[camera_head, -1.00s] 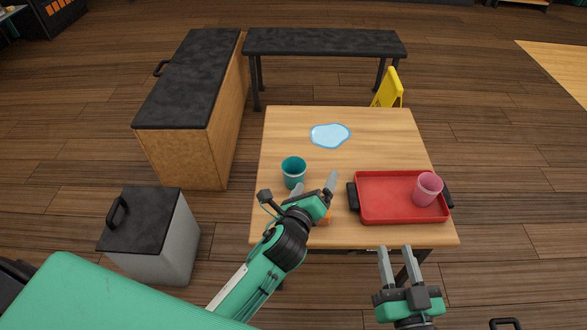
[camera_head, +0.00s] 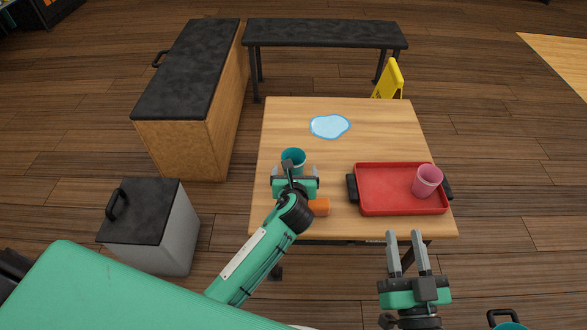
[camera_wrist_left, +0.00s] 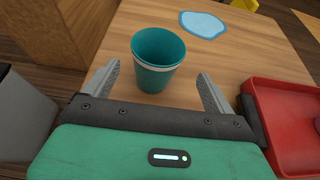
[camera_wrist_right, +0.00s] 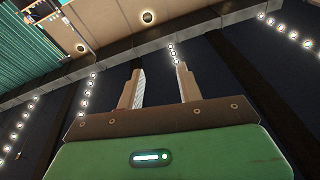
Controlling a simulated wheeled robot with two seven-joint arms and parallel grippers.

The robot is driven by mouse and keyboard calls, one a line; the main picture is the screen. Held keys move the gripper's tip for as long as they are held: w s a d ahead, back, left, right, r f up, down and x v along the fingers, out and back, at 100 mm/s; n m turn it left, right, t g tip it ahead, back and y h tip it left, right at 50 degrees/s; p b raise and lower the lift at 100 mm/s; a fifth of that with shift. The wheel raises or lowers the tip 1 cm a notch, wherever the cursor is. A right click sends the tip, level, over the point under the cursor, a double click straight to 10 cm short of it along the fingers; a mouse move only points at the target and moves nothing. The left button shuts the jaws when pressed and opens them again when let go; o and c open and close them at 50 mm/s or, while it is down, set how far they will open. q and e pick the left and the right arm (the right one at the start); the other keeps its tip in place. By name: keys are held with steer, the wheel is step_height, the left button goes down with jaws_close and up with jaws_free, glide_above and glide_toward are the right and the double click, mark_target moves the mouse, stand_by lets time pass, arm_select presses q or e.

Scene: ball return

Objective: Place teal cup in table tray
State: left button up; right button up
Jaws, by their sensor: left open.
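The teal cup (camera_head: 293,157) stands upright on the wooden table, left of the tray. In the left wrist view the teal cup (camera_wrist_left: 157,62) stands just ahead of my open left gripper (camera_wrist_left: 158,82), about centred between its fingers. In the head view my left gripper (camera_head: 295,170) is at the near side of the cup and partly hides it. The red table tray (camera_head: 390,200) with black handles lies at the right of the table and holds a pink cup (camera_head: 427,181). My right gripper (camera_head: 406,238) is empty, its fingers apart, in front of the table's near edge.
An orange object (camera_head: 320,207) lies beside my left gripper, partly hidden by it. A light blue puddle shape (camera_head: 330,126) is on the table behind the teal cup. A yellow sign (camera_head: 390,79) stands behind the table. The tray's left and middle floor is bare.

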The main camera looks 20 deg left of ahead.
mark_target(294, 154)
arm_select(q)
steer(key=shift+w+a+f, duration=0.15)
steer(key=shift+w, duration=0.35)
steer(key=w, duration=0.1)
steer(key=w+a+b, duration=0.1)
steer(key=w+b, duration=0.1)
steer(key=w, duration=0.1)
steer(key=shift+a+f, duration=0.3)
steer(key=shift+a, duration=0.05)
steer(key=shift+w+a+f, duration=0.1)
steer(key=shift+w, duration=0.25)
arm_select(e)
steer(key=s+d+r+t, duration=0.1)
steer(key=d+r+t, duration=0.2)
steer(key=r+t, duration=0.4)
step_height(294, 154, up, 3)
steer(key=shift+s+d+r+y, duration=0.15)
steer(key=shift+s+d+y, duration=0.05)
steer(key=shift+s+y, duration=0.1)
arm_select(q)
steer(key=c, duration=1.1)
arm_select(e)
steer(key=shift+w, duration=0.1)
